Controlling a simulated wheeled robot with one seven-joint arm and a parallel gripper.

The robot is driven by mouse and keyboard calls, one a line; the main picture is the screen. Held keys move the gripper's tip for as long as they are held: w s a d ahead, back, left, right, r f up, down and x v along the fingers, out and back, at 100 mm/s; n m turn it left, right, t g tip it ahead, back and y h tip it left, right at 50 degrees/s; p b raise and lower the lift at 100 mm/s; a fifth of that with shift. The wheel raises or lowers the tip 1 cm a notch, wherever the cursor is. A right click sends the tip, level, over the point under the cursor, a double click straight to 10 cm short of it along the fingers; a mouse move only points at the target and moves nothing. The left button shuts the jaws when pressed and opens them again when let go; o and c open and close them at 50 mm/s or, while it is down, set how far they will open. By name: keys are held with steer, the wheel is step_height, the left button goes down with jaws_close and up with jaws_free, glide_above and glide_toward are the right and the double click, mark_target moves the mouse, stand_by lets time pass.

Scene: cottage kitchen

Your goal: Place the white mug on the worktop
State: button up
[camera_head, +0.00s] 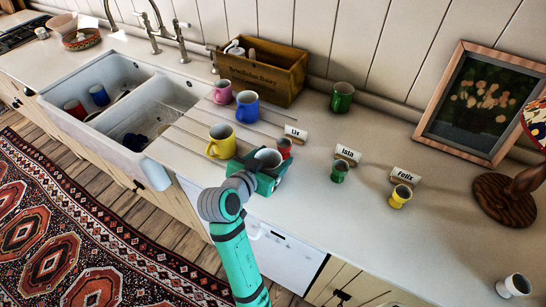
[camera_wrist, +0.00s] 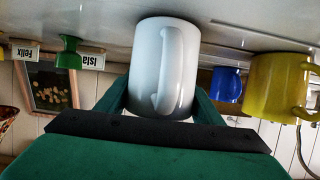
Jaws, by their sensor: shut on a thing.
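The white mug (camera_head: 268,157) is between the fingers of my gripper (camera_head: 262,170), over the front part of the worktop (camera_head: 330,228) in the head view. In the wrist view the white mug (camera_wrist: 163,60) fills the middle, its handle facing the camera, with a green finger of my gripper (camera_wrist: 165,105) on each side. The wrist picture is upside down, with the worktop (camera_wrist: 250,12) at the top. The mug's end is close to the worktop there; I cannot tell whether they touch.
A yellow mug (camera_head: 221,141) stands just left of my gripper, and a small red cup (camera_head: 285,147) is close behind it. Blue (camera_head: 247,106) and pink (camera_head: 222,91) mugs stand farther back. Name cards and small cups are to the right. The right front worktop is mostly clear.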

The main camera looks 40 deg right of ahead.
steer(key=o, duration=1.3)
steer(key=shift+f, duration=0.15)
steer(key=shift+r, duration=0.2)
steer(key=v, duration=1.2)
steer(key=shift+a+f, duration=0.1)
